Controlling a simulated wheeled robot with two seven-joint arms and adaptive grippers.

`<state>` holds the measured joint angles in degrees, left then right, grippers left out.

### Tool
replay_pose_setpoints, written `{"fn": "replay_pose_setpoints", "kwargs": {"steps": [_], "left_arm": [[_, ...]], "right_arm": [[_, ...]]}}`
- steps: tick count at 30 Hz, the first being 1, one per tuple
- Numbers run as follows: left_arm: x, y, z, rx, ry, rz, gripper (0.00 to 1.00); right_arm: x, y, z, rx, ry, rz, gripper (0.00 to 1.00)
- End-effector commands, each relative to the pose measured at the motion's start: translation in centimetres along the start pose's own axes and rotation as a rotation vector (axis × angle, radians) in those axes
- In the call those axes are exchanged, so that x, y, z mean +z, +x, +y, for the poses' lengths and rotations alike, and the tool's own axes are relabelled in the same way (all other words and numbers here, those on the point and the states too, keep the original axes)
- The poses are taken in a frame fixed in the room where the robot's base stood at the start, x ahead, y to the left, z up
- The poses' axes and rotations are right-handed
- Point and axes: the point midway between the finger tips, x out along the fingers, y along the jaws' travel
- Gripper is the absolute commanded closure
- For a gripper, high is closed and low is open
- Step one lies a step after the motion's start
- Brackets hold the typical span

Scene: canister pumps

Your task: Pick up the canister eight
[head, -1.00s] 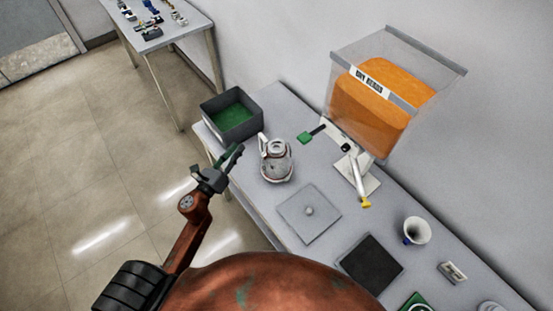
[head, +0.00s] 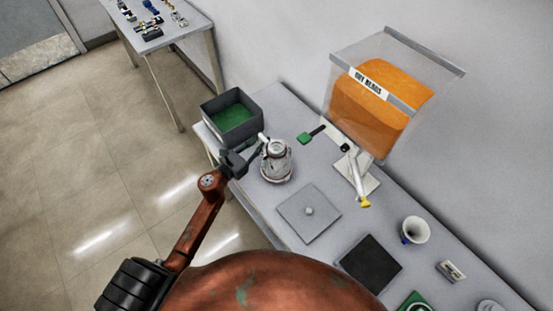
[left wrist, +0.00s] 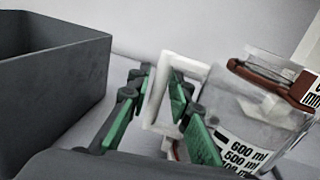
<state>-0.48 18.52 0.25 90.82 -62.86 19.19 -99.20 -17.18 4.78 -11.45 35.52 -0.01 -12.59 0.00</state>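The canister (head: 277,162) is a clear jug with a reddish-brown rim band and a white handle, standing upright on the bench. In the left wrist view, the canister (left wrist: 262,105) shows volume marks such as 600 ml, and its white handle (left wrist: 153,98) lies between my green-padded fingers. My left gripper (head: 252,154) is at the handle side of the canister. In the wrist view, the left gripper (left wrist: 160,95) looks open, with a gap around the handle. No number eight is readable on the canister. My right gripper is not in view.
A dark bin with a green inside (head: 258,122) stands close behind my left gripper. A hopper of orange beads (head: 375,95) stands farther right, with a green-ended lever (head: 305,138). A grey square plate (head: 290,210), dark mat (head: 370,263) and white funnel (head: 417,231) lie nearer.

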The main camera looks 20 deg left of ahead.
Motion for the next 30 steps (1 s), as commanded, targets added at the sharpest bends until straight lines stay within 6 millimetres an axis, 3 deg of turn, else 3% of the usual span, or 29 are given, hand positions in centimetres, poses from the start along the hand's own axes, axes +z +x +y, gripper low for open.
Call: {"fn": "replay_pose_setpoints", "kwargs": {"steps": [5,14,30], "left_arm": [[-0.04,0.01,-0.01,0.0,-0.001,0.0,0.81],[-0.02,0.0,-0.02,0.0,-0.001,0.0,1.0],[0.23,0.01,-0.01,0.0,-0.002,-0.002,1.0]], "right_arm": [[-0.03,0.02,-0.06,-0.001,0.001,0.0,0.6],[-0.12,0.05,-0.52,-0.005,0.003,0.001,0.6],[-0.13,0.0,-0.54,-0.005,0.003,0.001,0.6]]}}
